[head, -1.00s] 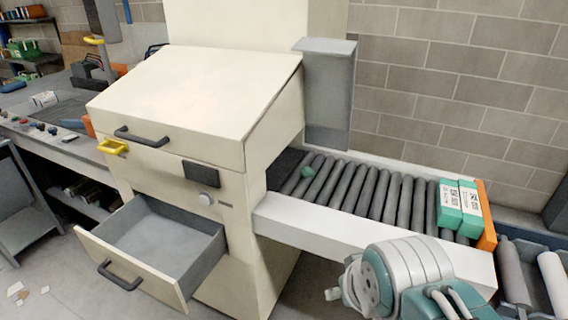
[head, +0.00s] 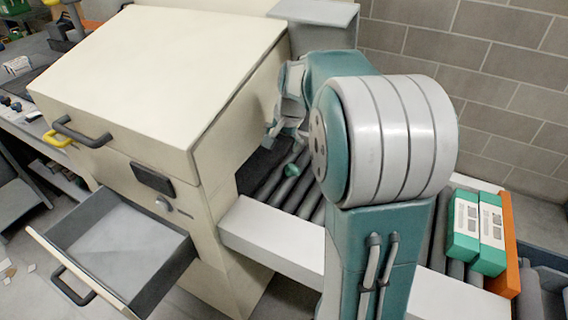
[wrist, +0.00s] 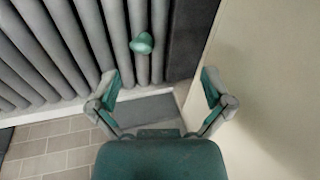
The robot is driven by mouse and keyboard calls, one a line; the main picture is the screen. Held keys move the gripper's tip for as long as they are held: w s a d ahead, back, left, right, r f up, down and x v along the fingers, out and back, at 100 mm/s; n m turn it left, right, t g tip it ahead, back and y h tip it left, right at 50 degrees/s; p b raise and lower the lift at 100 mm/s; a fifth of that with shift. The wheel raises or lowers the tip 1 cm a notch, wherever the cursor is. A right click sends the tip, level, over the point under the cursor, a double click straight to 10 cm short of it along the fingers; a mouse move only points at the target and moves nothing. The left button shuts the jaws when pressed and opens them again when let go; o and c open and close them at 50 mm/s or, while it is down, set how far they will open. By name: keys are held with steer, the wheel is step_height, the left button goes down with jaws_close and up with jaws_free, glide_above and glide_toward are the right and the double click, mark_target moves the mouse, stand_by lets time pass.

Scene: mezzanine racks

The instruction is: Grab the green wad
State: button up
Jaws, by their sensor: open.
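The green wad (head: 291,170) is a small rounded lump on the grey roller conveyor (head: 268,184), near the end by the cream machine. In the wrist view the wad (wrist: 142,43) lies on the rollers, beyond my fingertips and a little left of the middle between them. My gripper (wrist: 160,85) is open and empty, with its two green-padded fingers spread wide. In the head view my gripper (head: 284,118) hangs above the conveyor beside the machine, and my arm hides part of the rollers.
The cream machine (head: 150,85) stands close beside my gripper, its wall near one finger. Its lower drawer (head: 165,262) is pulled out. Two green-and-white boxes (head: 478,230) sit at the conveyor's right end against an orange stop (head: 508,240). A brick wall is behind.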

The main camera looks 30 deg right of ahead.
mark_target(295, 166)
steer(key=w+d+f+m, duration=0.3)
steer(key=w+d+f, duration=0.1)
steer(key=d+f, duration=0.4)
steer(key=x, duration=0.6)
steer(key=s+x, duration=0.1)
steer(key=x, duration=0.2)
steer(key=shift+w+d+f, duration=0.15)
steer(key=shift+d+f, duration=0.25)
steer(key=shift+f, duration=0.1)
steer(key=c, duration=0.6)
